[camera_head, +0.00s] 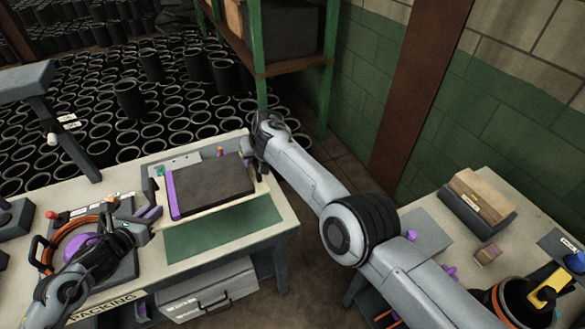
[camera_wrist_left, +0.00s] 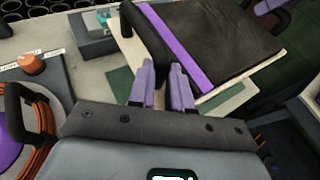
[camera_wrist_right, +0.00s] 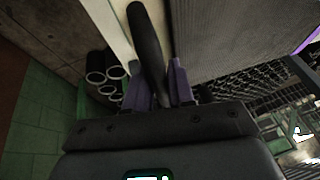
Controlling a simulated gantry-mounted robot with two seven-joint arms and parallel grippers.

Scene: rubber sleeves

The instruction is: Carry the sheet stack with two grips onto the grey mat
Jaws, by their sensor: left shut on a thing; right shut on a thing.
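The sheet stack (camera_head: 212,184) is dark grey with a purple stripe along its left edge. It lies flat on a cream board over the left table. My left gripper (camera_head: 150,213) is shut on the black grip (camera_wrist_left: 147,38) at the stack's left end. My right gripper (camera_head: 262,168), partly hidden by its arm, is shut on the black grip (camera_wrist_right: 148,45) at the right end. I cannot tell whether the board touches the table. A grey mat (camera_head: 425,231) shows on the right table, partly hidden by my right arm.
A green mat (camera_head: 222,237) lies in front of the stack. An orange cable coil (camera_head: 75,235) is at the left. A box with a wooden block (camera_head: 483,196) stands on the right table. A green shelf post (camera_head: 258,50) rises behind; a floor gap separates the tables.

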